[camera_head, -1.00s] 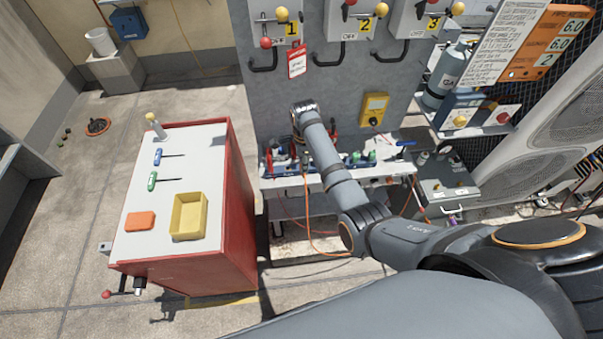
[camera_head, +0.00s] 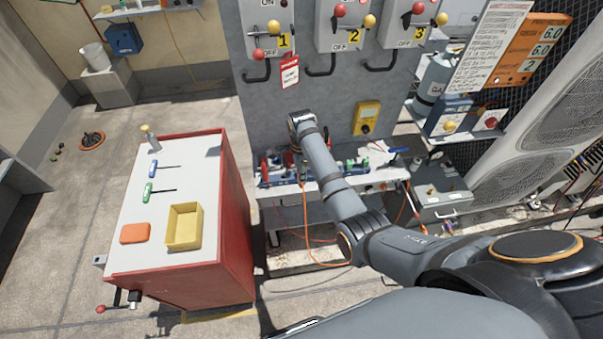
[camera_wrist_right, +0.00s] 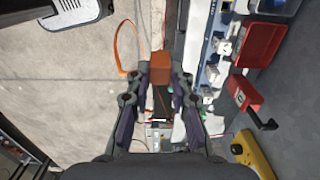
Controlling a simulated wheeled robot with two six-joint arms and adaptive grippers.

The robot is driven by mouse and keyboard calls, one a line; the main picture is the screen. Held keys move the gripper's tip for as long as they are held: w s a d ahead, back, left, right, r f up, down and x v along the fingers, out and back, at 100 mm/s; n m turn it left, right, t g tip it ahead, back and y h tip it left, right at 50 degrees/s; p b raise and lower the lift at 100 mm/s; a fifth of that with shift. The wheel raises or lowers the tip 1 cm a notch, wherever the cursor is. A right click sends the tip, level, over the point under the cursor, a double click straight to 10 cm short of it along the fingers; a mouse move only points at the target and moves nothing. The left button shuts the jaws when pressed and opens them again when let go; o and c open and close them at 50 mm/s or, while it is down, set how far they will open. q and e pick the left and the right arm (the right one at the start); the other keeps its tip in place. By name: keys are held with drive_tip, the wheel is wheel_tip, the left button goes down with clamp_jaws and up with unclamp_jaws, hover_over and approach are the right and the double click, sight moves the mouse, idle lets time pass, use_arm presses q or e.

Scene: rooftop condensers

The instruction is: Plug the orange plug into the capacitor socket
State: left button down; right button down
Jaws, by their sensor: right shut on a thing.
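The orange plug (camera_wrist_right: 160,66) shows in the right wrist view between the fingertips of my right gripper (camera_wrist_right: 160,80), which is shut on it. An orange cord (camera_wrist_right: 122,50) loops to the left of the plug. In the head view my right gripper (camera_head: 304,172) points down over the narrow workbench (camera_head: 279,207) below the grey panel, mostly hidden behind my wrist. The orange cord (camera_head: 308,232) hangs below it in front of the bench. I cannot make out the capacitor socket among the small parts. My left gripper is not in view.
A red cabinet (camera_head: 232,215) stands left of the bench, with a yellow tray (camera_head: 197,228), an orange box (camera_head: 135,233) and screwdrivers on top. The grey panel (camera_head: 270,105) with switches rises behind the bench. A grey case (camera_head: 440,185) and condensers (camera_head: 535,150) stand to the right.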

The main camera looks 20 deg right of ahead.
drive_tip(key=shift+r, duration=2)
